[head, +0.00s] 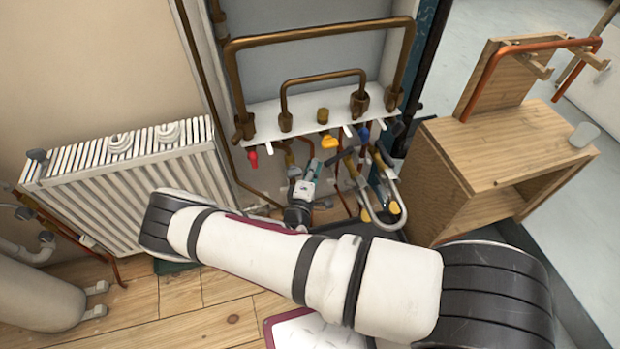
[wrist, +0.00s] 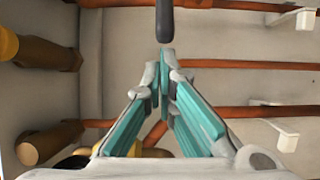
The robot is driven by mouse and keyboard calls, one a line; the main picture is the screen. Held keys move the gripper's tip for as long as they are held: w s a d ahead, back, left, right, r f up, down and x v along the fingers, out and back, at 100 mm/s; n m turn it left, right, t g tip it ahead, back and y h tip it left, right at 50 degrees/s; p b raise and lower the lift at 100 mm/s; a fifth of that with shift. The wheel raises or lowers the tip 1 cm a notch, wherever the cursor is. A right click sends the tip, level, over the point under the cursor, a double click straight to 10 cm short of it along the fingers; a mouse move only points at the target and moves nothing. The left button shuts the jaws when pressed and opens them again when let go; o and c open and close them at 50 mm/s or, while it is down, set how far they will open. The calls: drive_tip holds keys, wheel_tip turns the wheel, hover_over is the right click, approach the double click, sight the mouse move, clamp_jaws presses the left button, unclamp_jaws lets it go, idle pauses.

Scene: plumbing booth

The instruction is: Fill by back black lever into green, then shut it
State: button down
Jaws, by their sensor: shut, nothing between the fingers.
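My gripper (head: 312,172) is in the pipe cabinet, below the white shelf and among the valves. In the wrist view its teal fingers (wrist: 164,62) are shut with their tips together. A dark lever-like rod (wrist: 164,22) stands just beyond the fingertips, apart from or barely touching them; I cannot tell which. In the head view a black lever (head: 342,157) shows right of my gripper, below the shelf. I cannot tell whether it is the back one. A dark green item (head: 174,266) lies on the floor below the radiator, partly hidden by my arm. No green container shows clearly.
The white shelf (head: 275,122) carries copper pipes (head: 315,33). Red (head: 253,159), yellow (head: 329,141) and blue (head: 364,135) handles sit along its front. A radiator (head: 120,190) stands left and a wooden cabinet (head: 500,150) right. A looped grey hose (head: 385,180) hangs right of my gripper.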

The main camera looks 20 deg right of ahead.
drive_tip(key=shift+w+d, duration=0.3)
drive_tip(key=shift+w, duration=0.15)
drive_tip(key=shift+s, duration=0.1)
drive_tip(key=shift+s+d+p, duration=0.2)
drive_tip(key=shift+s+p, duration=0.3)
drive_tip(key=shift+p, duration=0.1)
drive_tip(key=shift+s+d+p, duration=0.15)
drive_tip(key=shift+s+p, duration=0.35)
drive_tip(key=shift+p, duration=0.1)
